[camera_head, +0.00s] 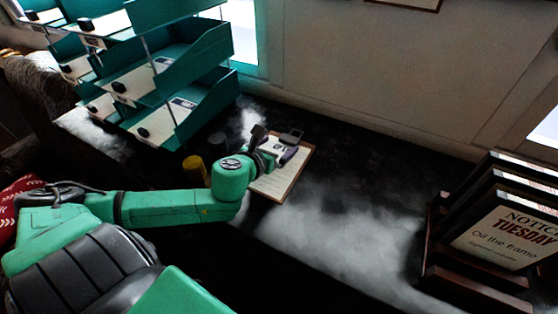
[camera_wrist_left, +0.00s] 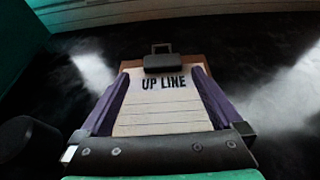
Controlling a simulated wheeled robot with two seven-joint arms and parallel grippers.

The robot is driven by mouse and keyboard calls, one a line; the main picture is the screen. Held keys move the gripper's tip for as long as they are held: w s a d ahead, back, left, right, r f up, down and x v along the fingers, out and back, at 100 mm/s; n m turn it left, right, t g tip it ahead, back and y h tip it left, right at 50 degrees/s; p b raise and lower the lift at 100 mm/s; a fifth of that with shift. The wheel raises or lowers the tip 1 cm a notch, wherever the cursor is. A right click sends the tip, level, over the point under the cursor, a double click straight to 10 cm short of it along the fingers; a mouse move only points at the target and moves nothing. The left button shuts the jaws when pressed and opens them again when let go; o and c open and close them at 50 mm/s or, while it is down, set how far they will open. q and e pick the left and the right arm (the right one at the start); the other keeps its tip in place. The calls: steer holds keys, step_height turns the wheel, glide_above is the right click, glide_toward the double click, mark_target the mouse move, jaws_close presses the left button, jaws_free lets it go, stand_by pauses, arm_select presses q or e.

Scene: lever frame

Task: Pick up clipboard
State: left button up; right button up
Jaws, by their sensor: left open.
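The clipboard (camera_head: 290,178) lies flat on the dark tabletop, a brown board with a pale sheet and a dark clip at its far end. In the left wrist view the clipboard's sheet (camera_wrist_left: 155,105) reads "UP LINE", and the clip (camera_wrist_left: 162,62) is at the top. My left gripper (camera_head: 285,152) is over the clipboard's far part, and hides some of it. In the left wrist view the purple fingers of my left gripper (camera_wrist_left: 160,88) are apart, one along each side of the sheet. I cannot tell whether they touch the board. My right gripper is not in view.
Teal tiered trays (camera_head: 190,75) with labelled pale sheets stand at the back left. A yellow cylindrical object (camera_head: 195,168) is beside my left forearm. A dark rack of notice boards (camera_head: 505,225) stands at the right. The tabletop between clipboard and rack is clear.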

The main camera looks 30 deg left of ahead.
mark_target(288, 141)
arm_select(q)
steer(key=shift+w+d, duration=0.1)
steer(key=shift+w, duration=0.25)
steer(key=p+x, duration=0.1)
steer(key=x, duration=0.4)
steer(key=shift+d+f+p, duration=0.1)
steer(key=shift+f+p, duration=0.05)
steer(key=shift+p, duration=0.25)
steer(key=shift+f, duration=0.15)
steer(key=c, duration=0.9)
steer(key=shift+c, duration=1.3)
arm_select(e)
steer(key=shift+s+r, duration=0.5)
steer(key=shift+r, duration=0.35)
